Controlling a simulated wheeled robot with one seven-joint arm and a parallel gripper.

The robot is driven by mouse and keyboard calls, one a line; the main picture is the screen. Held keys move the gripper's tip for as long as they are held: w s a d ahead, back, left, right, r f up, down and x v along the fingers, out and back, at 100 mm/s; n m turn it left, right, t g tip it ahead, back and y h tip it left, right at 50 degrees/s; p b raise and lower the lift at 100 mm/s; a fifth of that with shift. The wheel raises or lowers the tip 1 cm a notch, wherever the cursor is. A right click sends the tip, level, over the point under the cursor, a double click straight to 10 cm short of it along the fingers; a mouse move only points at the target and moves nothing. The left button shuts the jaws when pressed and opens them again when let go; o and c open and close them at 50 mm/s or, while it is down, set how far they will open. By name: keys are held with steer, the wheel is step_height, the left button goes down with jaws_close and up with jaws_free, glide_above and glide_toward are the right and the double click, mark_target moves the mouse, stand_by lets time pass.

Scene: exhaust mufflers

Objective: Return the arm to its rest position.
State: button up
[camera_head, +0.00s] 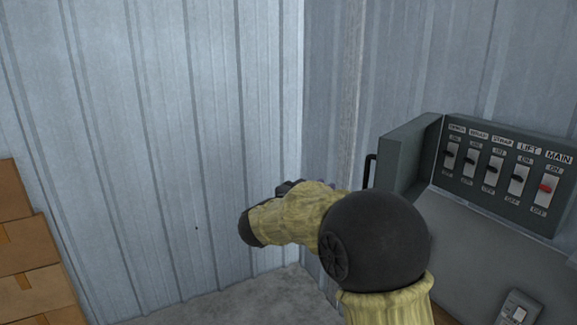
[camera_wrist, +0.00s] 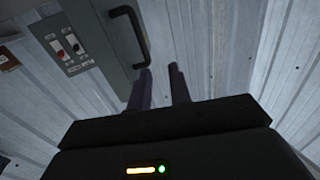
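My arm reaches across the lower middle of the head view, bent at a large black joint. My gripper is mostly hidden behind the arm there; only small dark parts show (camera_head: 288,187). In the wrist view my gripper (camera_wrist: 161,70) has its two dark fingers apart, with nothing between them. The fingertips are near the black handle of the grey panel door in the picture, but I cannot tell how far off they are.
A grey switch panel (camera_head: 513,205) with an opened door (camera_head: 408,160) is at the right, its black handle (camera_head: 370,171) by my arm. The red MAIN switch (camera_head: 545,188) is on it. Cardboard boxes (camera_head: 25,245) stand at the left. Corrugated walls (camera_head: 200,130) meet in a corner behind.

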steer(key=s+a+f+n+y, duration=0.2)
steer(key=s+f+n+y, duration=0.4)
steer(key=f+n+y, duration=0.5)
steer(key=s+d+f+g, duration=0.1)
steer(key=s+f+g, duration=0.2)
steer(key=s, duration=0.4)
steer(key=s+d+f+m+g+y, duration=0.1)
steer(key=s+d+f+g, duration=0.1)
steer(key=s+f, duration=0.4)
steer(key=s+d+f+g, duration=0.2)
steer(key=s+f+g, duration=0.2)
steer(key=s, duration=0.5)
steer(key=shift+s+d+f+m+g+y, duration=0.2)
steer(key=shift+f+m+g+y, duration=0.15)
steer(key=shift+g, duration=0.25)
steer(key=shift+w+a, duration=0.1)
